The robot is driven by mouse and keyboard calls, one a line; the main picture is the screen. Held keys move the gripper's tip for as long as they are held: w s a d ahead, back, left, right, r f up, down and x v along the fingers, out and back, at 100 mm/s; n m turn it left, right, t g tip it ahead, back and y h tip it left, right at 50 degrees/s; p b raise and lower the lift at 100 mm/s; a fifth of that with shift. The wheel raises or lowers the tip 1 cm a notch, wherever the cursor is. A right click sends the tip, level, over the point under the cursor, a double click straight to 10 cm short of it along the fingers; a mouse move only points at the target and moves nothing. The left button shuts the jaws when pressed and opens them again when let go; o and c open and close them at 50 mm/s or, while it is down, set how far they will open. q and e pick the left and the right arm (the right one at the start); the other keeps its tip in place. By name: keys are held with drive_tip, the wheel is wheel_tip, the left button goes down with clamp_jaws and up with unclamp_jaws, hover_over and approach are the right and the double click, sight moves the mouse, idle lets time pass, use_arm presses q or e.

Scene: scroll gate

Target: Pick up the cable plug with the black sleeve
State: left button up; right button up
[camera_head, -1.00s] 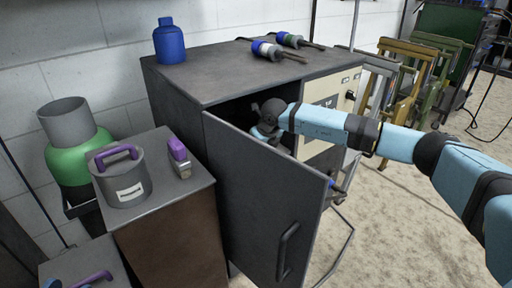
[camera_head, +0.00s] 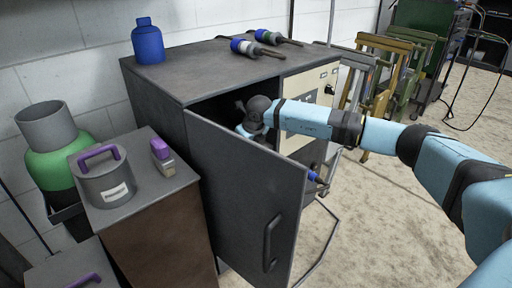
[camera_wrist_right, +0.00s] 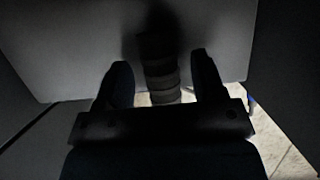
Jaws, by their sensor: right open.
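My right arm reaches behind the open door of the dark cabinet (camera_head: 190,75); in the head view its gripper is hidden inside. In the right wrist view my right gripper (camera_wrist_right: 161,70) is open. A dark, ribbed, upright cylinder (camera_wrist_right: 160,72) stands between or just beyond its fingers. It may be the plug with the black sleeve, but the light is too poor to tell. On the cabinet top lie a plug with blue and white bands (camera_head: 248,47) and a plug with a green band (camera_head: 268,37). My left gripper is not in view.
The cabinet door (camera_head: 235,190) stands open in front of the arm. A blue bottle (camera_head: 148,44) is on the cabinet's back left corner. A low cabinet at left holds a grey pot (camera_head: 107,180) and a purple-topped item (camera_head: 162,157).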

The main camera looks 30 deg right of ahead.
drive_tip(key=p+v, duration=0.2)
drive_tip(key=v, duration=0.3)
drive_tip(key=shift+r+p, duration=0.3)
drive_tip(key=shift+r, duration=0.05)
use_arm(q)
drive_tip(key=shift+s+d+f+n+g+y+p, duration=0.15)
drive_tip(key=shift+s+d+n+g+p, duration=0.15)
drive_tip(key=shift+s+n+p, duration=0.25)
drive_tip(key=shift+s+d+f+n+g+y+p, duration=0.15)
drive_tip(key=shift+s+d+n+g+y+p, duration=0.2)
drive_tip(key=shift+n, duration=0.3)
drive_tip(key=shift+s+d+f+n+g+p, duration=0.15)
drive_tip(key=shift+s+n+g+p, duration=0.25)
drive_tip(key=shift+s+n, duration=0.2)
use_arm(e)
drive_tip(key=s+d+f, duration=0.1)
drive_tip(key=s, duration=1)
drive_tip(key=shift+s+d, duration=0.4)
